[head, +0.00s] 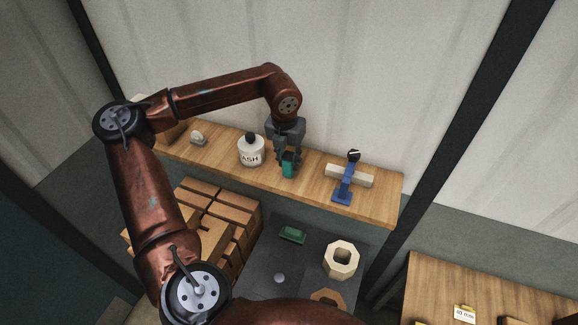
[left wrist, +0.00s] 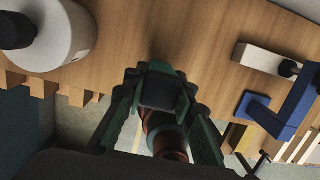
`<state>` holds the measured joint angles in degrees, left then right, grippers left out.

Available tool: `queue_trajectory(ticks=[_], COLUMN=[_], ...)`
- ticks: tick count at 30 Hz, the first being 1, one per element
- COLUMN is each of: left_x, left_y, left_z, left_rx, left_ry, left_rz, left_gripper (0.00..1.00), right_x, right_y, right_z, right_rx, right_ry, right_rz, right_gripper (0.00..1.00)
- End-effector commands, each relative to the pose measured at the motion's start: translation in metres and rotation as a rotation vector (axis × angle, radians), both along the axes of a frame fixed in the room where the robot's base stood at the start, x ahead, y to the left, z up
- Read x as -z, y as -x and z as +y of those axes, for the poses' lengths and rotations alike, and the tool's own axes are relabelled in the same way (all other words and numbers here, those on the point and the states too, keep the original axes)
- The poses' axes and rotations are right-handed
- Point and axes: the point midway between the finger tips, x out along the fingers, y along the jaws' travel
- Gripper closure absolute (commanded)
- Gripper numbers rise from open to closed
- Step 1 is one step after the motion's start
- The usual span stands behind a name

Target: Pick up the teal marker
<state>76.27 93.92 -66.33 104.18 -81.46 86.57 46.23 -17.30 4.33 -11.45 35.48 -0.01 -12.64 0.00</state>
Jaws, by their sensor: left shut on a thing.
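My left gripper (head: 287,160) is above the wooden shelf (head: 222,150), between the white jar and the blue stand, with its fingers pointing down. It is shut on the teal marker (head: 289,166), which shows as a short teal patch at the fingertips. In the left wrist view the marker (left wrist: 160,92) is a dark, teal-edged block between the two green-lit fingers. The fingers hide much of it, and I cannot tell whether its lower end touches the shelf. My right gripper is not in view.
A white jar (head: 251,152) with a dark top stands left of the gripper. A blue stand with a pale bar (head: 343,188) stands right of it. Brown boxes (head: 232,208), a green block (head: 292,235) and a pale hexagonal ring (head: 341,259) lie lower in front.

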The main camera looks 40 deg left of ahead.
Motion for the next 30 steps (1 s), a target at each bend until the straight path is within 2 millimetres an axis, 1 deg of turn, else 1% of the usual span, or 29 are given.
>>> queue_trajectory(ticks=[5, 8, 11, 13, 22, 27, 30], left_x=[-0.002, -0.007, -0.017, -0.029, -0.090, -0.106, -0.114], left_y=[0.000, -0.001, -0.001, -0.002, 0.033, 0.059, 0.071], left_z=[0.000, 0.000, 0.000, -0.001, -0.039, -0.068, -0.081], left_rx=[0.000, 0.000, -0.001, 0.000, 0.006, 0.006, 0.005], left_ry=[0.000, 0.000, 0.001, 0.002, 0.000, -0.002, -0.001], left_rz=[-0.001, -0.002, -0.004, -0.005, -0.004, -0.003, -0.002], left_gripper=[1.00, 1.00, 1.00, 1.00, 1.00, 1.00, 1.00], right_x=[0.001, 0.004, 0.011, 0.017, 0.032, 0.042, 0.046], right_y=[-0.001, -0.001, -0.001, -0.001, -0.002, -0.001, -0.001], right_z=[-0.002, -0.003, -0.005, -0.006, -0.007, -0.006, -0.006], right_rx=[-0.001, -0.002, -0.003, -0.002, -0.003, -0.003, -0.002], right_ry=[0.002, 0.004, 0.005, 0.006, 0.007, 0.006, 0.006], right_rz=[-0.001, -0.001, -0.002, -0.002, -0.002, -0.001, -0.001], right_gripper=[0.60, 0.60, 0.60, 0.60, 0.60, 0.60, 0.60])
